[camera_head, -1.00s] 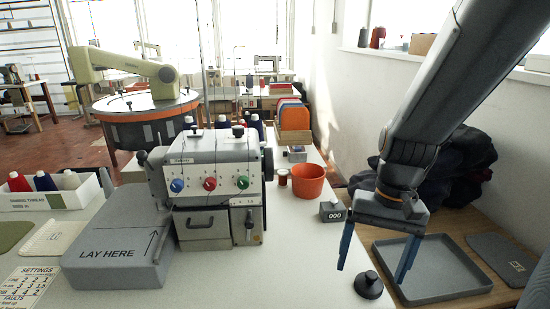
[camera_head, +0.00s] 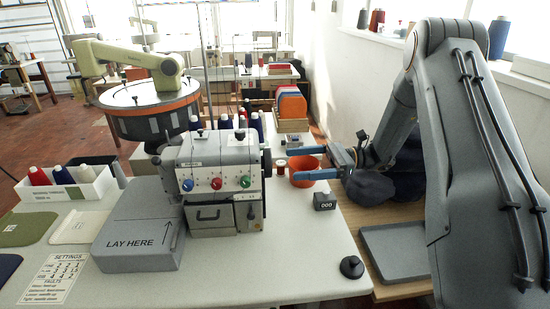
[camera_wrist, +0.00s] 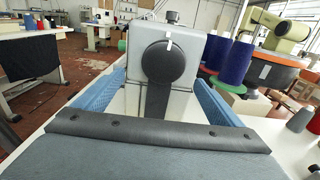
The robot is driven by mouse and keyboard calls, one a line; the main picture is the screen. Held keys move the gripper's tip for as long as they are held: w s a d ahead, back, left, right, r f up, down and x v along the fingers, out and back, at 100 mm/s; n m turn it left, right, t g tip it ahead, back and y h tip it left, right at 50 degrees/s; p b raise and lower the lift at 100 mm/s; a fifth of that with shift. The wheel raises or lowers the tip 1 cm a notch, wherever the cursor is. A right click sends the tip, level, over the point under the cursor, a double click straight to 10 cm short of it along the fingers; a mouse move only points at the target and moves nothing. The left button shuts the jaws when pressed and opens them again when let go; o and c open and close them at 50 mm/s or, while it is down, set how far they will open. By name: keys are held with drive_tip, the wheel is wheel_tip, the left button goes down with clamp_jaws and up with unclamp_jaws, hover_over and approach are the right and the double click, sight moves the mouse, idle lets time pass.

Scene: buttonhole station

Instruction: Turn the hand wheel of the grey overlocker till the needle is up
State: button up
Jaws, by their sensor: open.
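The grey overlocker (camera_head: 213,170) stands on the white table, with blue, red and green dials on its front. Its hand wheel is on its right side, seen edge-on in the head view (camera_head: 267,161). In the wrist view the dark round hand wheel (camera_wrist: 163,62) faces me, with a white mark near its top. My gripper (camera_head: 302,162) is open, with blue fingers pointing left at the wheel from the right. In the wrist view my fingers (camera_wrist: 158,92) lie to either side of the wheel, apart from it. I cannot see the needle.
An orange pot (camera_head: 305,178) and a brown-red spool (camera_head: 281,167) stand just below my fingers. A small black counter (camera_head: 324,201) and a black knob-like piece (camera_head: 351,267) are on the table. A grey tray (camera_head: 397,252) lies to the right. The front middle of the table is clear.

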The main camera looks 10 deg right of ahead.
sight(266, 162)
drive_tip(key=a+p, duration=0.2)
drive_tip(key=a, duration=0.5)
drive_tip(key=shift+w+a+p, duration=0.25)
drive_tip(key=shift+a+p, duration=0.05)
drive_tip(key=shift+p, duration=0.05)
drive_tip(key=c, duration=1)
drive_tip(key=shift+r+n+b, duration=0.1)
drive_tip(key=shift+n+b, duration=0.4)
drive_tip(key=shift+n, duration=0.2)
drive_tip(key=shift+c, duration=0.2)
